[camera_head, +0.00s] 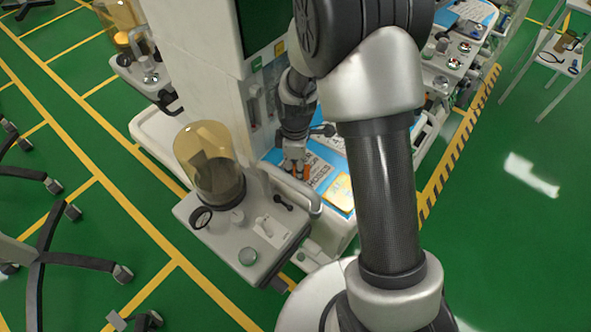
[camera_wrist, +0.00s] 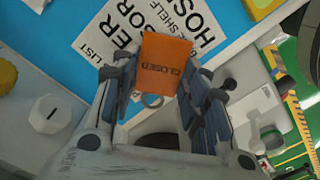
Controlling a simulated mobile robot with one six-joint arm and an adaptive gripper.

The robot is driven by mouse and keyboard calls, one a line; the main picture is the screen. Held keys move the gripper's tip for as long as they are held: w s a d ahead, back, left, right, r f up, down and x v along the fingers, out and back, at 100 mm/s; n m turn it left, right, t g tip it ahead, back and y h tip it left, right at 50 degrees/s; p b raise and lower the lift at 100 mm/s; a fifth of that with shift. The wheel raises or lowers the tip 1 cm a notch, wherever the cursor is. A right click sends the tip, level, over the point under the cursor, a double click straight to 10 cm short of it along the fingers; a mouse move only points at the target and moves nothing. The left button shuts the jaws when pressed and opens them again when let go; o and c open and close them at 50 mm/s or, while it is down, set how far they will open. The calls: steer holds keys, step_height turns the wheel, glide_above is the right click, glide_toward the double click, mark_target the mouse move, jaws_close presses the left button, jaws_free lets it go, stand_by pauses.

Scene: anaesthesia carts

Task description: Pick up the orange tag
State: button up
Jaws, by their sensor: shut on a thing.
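The orange tag (camera_wrist: 165,62) is between the fingers of my gripper (camera_wrist: 165,95) in the wrist view. It is a flat orange piece with the word "CLOSED" on it, and a grey ring shows at its lower end. My gripper is shut on the tag. In the head view my gripper (camera_head: 293,168) points down over the cart's blue work surface, with a bit of the orange tag (camera_head: 305,172) showing beside the fingers. I cannot tell whether the tag still touches the surface.
A printed white sheet (camera_wrist: 113,40) lies on the blue surface (camera_wrist: 218,15). An amber dome (camera_head: 207,160) stands on the cart's front left, beside a grey curved handle (camera_head: 290,188). A yellow pad (camera_head: 341,192) lies at the right. Another cart (camera_head: 455,65) stands behind.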

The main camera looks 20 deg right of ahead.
mark_target(295, 171)
steer(key=shift+s+f, duration=0.1)
steer(key=shift+f, duration=0.05)
steer(key=shift+r+p, duration=0.3)
steer(key=shift+r, duration=0.3)
step_height(295, 171, up, 19)
steer(key=p, duration=0.6)
steer(key=shift+r, duration=0.2)
